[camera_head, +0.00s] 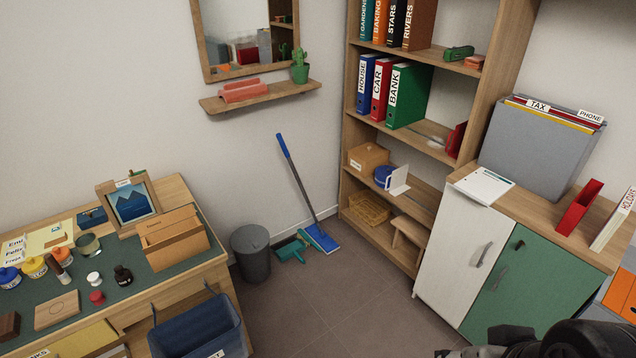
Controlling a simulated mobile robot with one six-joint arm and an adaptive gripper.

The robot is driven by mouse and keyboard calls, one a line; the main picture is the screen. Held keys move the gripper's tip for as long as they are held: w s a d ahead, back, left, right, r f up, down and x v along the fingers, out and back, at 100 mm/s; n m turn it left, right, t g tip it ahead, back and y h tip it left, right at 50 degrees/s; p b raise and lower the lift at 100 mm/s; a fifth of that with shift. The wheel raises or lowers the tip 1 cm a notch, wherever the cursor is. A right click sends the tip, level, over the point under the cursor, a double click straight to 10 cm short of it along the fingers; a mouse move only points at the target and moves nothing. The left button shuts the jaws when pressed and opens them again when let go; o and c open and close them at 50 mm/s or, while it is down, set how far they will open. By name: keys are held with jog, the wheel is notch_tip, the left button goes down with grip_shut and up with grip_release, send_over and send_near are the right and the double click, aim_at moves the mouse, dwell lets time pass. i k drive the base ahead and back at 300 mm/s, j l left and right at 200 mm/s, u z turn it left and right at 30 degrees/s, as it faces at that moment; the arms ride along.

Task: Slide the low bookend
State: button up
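A white L-shaped bookend (398,181) stands on the lower shelf of the wooden bookcase, beside a blue round object (382,176). A red bookend (456,139) stands on the shelf above, at its right end, apart from the blue, red and green binders. Which of these the task calls low is not marked. My gripper (470,352) seems to show as dark parts at the bottom right edge, mostly cut off, far from the bookcase shelves. Its fingers cannot be made out clearly.
The bookcase upright (492,75) and a grey file box (542,145) border the shelves on the right. A white and green cabinet (462,248) stands in front. The floor between desk and cabinet is clear.

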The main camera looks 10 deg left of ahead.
aim_at(398, 186)
jog(key=i+u, duration=0.3)
jog(key=i, duration=2.55)
